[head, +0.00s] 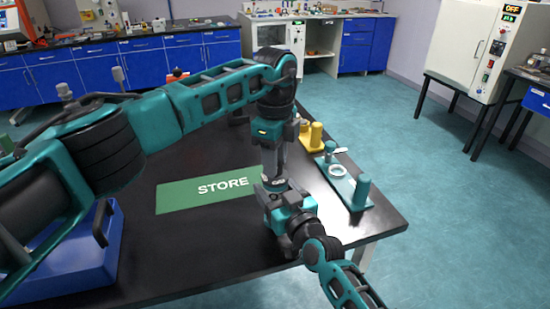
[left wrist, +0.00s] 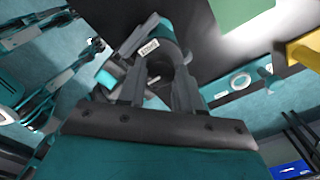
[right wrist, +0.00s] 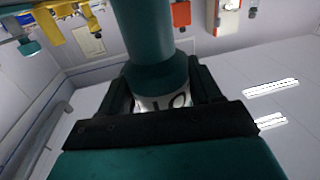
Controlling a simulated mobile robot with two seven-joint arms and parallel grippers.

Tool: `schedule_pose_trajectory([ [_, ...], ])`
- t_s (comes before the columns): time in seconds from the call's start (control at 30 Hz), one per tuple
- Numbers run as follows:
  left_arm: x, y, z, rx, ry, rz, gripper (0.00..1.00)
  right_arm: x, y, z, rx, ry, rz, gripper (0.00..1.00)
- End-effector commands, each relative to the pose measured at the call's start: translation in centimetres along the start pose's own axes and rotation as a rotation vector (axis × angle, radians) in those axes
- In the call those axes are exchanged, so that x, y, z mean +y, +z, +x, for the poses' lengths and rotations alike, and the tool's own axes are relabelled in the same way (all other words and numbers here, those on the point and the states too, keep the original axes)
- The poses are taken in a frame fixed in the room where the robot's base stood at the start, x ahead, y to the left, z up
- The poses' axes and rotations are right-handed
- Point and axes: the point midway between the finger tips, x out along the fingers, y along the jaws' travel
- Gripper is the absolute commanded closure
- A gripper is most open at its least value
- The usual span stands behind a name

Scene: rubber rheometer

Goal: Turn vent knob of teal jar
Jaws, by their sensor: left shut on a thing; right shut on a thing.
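The teal jar (right wrist: 157,80) fills the middle of the right wrist view: a dark teal cylinder with a white label at its lower end. My right gripper (right wrist: 165,95) is shut around it, one finger on each side. In the head view, my right gripper (head: 276,186) is above the black table, directly below my left gripper (head: 272,157), which points down. In the left wrist view, my left gripper (left wrist: 158,80) is shut on a dark part, with a small white label beyond. The vent knob cannot be made out clearly; the fingers hide it.
The green STORE mat (head: 178,196) lies left of the grippers on the black table (head: 190,266). A teal stand (head: 338,181) and a yellow stand (head: 305,142) stand at the table's right side. A blue tray (head: 75,275) is at the left front. Open floor lies to the right.

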Motion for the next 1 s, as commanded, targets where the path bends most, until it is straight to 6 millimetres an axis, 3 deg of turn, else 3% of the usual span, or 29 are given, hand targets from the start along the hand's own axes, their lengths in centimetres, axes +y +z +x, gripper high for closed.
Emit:
schedule_pose_trajectory([
  [0.37,0.01,-0.04,-0.07,0.000,0.000,0.177,0.96,0.01,0.07,-0.01,-0.002,0.000,0.000,0.72],
  [1.0,0.01,-0.09,-0.08,0.001,0.000,0.776,0.96,0.03,0.08,-0.01,-0.002,0.000,0.000,0.72],
])
